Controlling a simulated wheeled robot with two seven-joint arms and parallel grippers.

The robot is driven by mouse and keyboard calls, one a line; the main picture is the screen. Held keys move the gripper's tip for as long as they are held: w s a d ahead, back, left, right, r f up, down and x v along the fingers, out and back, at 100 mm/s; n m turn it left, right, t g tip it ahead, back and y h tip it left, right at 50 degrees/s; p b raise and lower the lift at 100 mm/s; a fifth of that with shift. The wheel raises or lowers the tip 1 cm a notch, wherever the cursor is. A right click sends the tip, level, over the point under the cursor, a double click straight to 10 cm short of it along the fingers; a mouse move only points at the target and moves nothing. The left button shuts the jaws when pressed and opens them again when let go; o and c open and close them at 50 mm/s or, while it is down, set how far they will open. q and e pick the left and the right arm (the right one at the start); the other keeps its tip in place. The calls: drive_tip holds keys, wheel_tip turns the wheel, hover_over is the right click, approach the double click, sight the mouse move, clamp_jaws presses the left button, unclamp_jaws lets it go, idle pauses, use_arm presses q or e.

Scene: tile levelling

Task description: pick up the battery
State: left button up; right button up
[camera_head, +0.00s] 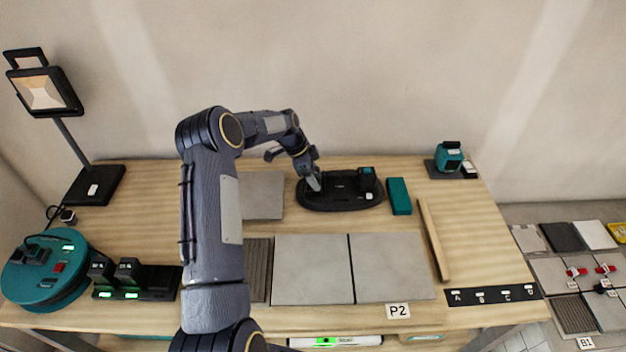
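Two black battery-like blocks stand in a dark charger (160,284) at the left front of the table: the left block (101,268) and the right block (130,270). Green lights show below them. Another dark block (367,179) stands at the right end of a black oval tray (345,204) at the back middle. I cannot tell for certain which block is the task's battery. My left gripper (314,182) points down at the left end of the oval tray, apart from the dark block. Its fingers are too small to read. My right gripper is out of view.
A teal box (399,196) lies right of the tray. Grey tiles (312,270) and a wooden strip (433,240) cover the middle. A teal round device (45,275) and a lamp (72,140) stand left. A teal tool (449,157) stands back right.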

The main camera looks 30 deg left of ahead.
sight(318, 173)
use_arm(q)
drive_tip(key=c, duration=1)
drive_tip(key=shift+r, duration=0.15)
drive_tip(key=shift+r, duration=0.3)
drive_tip(key=r, duration=0.3)
drive_tip(key=shift+s+d+r, duration=0.1)
drive_tip(key=shift+s+r, duration=0.15)
drive_tip(key=shift+s, duration=0.05)
drive_tip(key=shift+s+d+r+p, duration=0.5)
drive_tip(key=shift+s+d+r, duration=0.5)
drive_tip(key=shift+s+r, duration=1.2)
drive_tip(key=shift+s+d+r+p, duration=0.45)
drive_tip(key=shift+s+d+r, duration=0.6)
drive_tip(key=shift+s+r, duration=1.2)
drive_tip(key=shift+s+d+r+p, duration=0.5)
drive_tip(key=shift+s+d+r, duration=0.75)
drive_tip(key=shift+r, duration=1.65)
drive_tip(key=shift+s+a, duration=0.25)
drive_tip(key=shift+a, duration=0.05)
